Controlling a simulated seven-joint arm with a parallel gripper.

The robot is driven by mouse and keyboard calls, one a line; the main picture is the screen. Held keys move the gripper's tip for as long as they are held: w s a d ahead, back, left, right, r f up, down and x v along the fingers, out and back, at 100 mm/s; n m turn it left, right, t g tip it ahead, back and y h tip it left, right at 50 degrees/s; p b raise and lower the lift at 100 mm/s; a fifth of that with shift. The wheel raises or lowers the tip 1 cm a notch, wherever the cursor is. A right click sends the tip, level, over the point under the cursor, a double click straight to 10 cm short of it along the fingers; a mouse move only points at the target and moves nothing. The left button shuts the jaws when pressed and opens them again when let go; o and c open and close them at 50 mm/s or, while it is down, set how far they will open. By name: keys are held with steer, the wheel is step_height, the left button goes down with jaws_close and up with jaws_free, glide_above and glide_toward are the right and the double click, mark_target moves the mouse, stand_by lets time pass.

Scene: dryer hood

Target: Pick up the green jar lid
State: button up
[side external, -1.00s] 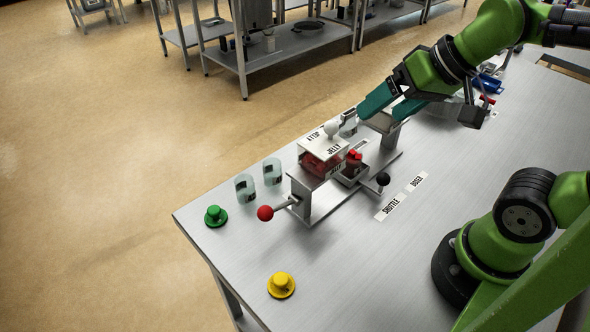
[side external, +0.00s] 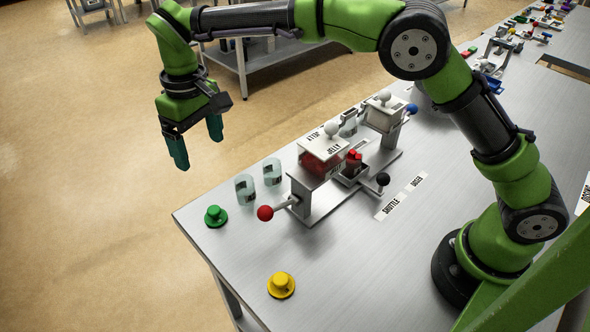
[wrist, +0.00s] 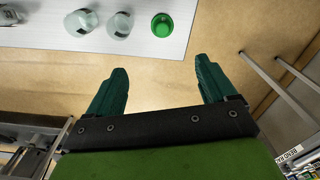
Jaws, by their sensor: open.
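The green jar lid (side external: 215,215) lies on the metal table near its left corner, with a small knob on top. In the wrist view the green lid (wrist: 162,25) shows near the top edge, beyond the fingertips and roughly between them in line. My gripper (side external: 196,152) is open and empty, fingers pointing down. It appears up and behind the lid in the side view, apart from it. In the wrist view my gripper (wrist: 162,70) has its two teal fingers spread, with tan floor visible between them.
Two glass jars (side external: 245,188) (side external: 272,172) stand near the green lid. A yellow lid (side external: 281,285) lies at the front. The dispenser (side external: 322,195), with red and black ball handles, stands right of the jars. The table (side external: 240,260) is bare between the two lids.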

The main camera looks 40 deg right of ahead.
glide_above(214, 209)
steer(key=f, duration=1.2)
steer(key=shift+w+a+f, duration=0.1)
steer(key=shift+w+a, duration=0.05)
steer(key=shift+w, duration=0.1)
steer(key=shift+s+f, duration=0.15)
steer(key=shift+f, duration=1.3)
steer(key=shift+s+f, duration=0.1)
steer(key=shift+f, duration=1.3)
steer(key=c, duration=1.1)
